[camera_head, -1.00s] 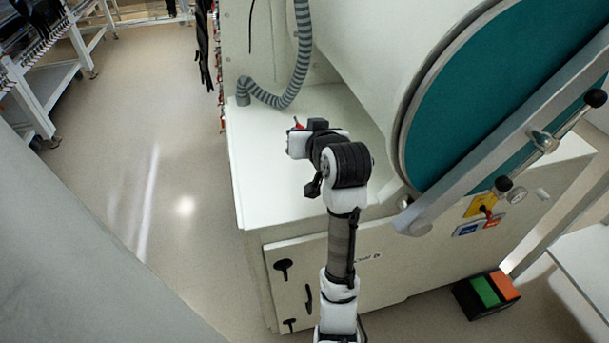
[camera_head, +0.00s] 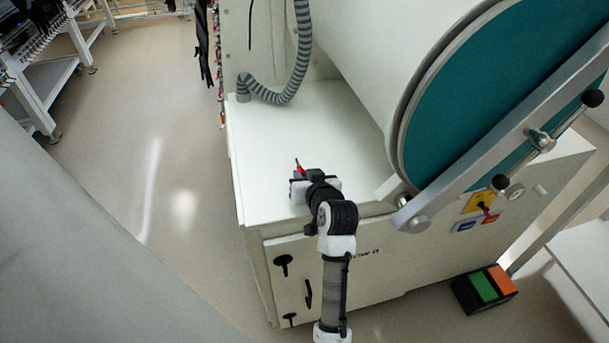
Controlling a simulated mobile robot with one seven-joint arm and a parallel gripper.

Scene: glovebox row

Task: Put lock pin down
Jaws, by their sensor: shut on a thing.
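A small red piece (camera_head: 299,165), which looks like the lock pin, sticks up at the far end of my gripper (camera_head: 299,177). My gripper is shut on it; the fingers and the rest of the pin are mostly hidden behind the wrist. The gripper is over the front part of the white cabinet top (camera_head: 270,140). I cannot tell whether the pin touches the surface.
A grey ribbed hose (camera_head: 290,85) rises at the back of the cabinet top. The large chamber with its teal round door (camera_head: 480,110) and grey bar (camera_head: 470,165) stands close on the right. The cabinet top left of the gripper is clear.

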